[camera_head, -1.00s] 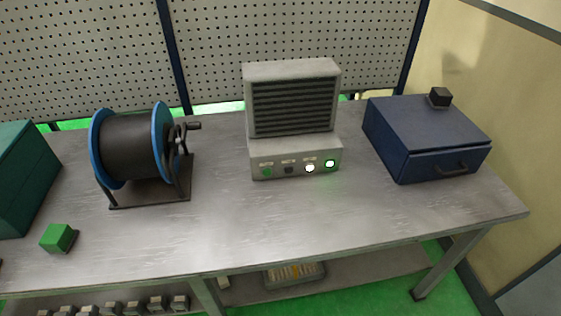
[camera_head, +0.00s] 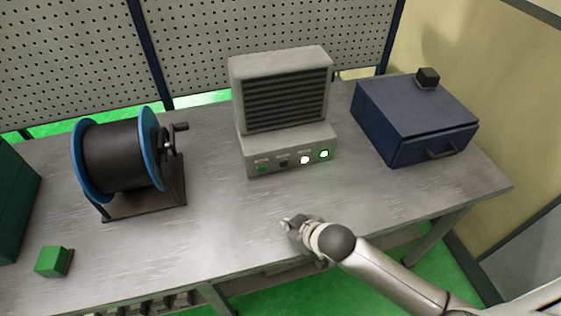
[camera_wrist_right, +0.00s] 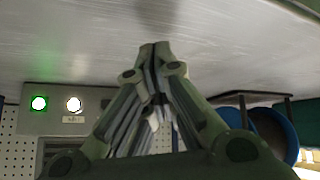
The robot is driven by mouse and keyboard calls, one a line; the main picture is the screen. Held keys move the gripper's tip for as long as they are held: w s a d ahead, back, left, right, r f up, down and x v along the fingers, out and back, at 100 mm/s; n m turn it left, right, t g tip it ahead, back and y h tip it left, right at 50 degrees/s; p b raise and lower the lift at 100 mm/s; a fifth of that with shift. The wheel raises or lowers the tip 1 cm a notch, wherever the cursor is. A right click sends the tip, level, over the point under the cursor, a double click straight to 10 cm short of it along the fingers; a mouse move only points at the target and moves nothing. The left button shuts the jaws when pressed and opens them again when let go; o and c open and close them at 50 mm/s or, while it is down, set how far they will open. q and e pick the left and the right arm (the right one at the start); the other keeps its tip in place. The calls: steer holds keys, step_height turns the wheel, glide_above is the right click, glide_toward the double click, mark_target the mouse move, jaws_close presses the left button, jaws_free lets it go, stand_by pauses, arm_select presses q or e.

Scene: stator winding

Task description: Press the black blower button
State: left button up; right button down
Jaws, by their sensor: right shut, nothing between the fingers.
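The grey blower (camera_head: 284,100) with a louvred front stands on the table. Its lower panel has a row of buttons: a green one, the black button (camera_head: 283,163), a lit white one (camera_head: 305,160) and a lit green one (camera_head: 324,154). My right gripper (camera_head: 287,222) is shut and empty, in front of the blower and apart from it. In the right wrist view, which is upside down, its closed fingertips (camera_wrist_right: 155,46) show, with the lit green (camera_wrist_right: 39,103) and white (camera_wrist_right: 74,104) buttons at left. The black button is not visible there. My left gripper is out of view.
A cable reel (camera_head: 125,155) with blue rims stands left of the blower. A dark blue box (camera_head: 415,115) with a handle and a small black block (camera_head: 428,77) on top is at right. A green cube (camera_head: 52,261) lies at front left. The table (camera_head: 225,225) before the blower is clear.

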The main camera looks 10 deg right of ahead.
mark_target(284, 164)
steer(key=shift+n+t, duration=0.6)
steer(key=shift+n, duration=0.2)
steer(key=w+d, duration=0.1)
steer(key=w, duration=0.1)
steer(key=w+d, duration=0.2)
steer(key=w, duration=0.1)
steer(key=w+d+f, duration=0.1)
steer(key=w+d, duration=0.1)
steer(key=w, duration=0.1)
steer(key=shift+w, duration=0.15)
steer(key=shift+w+d+r, duration=0.1)
steer(key=shift+w+d, duration=0.1)
steer(key=shift+d, duration=0.05)
steer(key=shift+w, duration=0.5)
steer(key=w+b, duration=0.1)
steer(key=w, duration=0.2)
steer(key=w+b, duration=0.2)
steer(key=shift+w+a, duration=0.2)
steer(key=shift+w, duration=0.2)
steer(key=shift+w+b, duration=0.45)
steer(key=shift+w, duration=0.55)
steer(key=shift+w, duration=0.15)
steer(key=shift+w, duration=0.25)
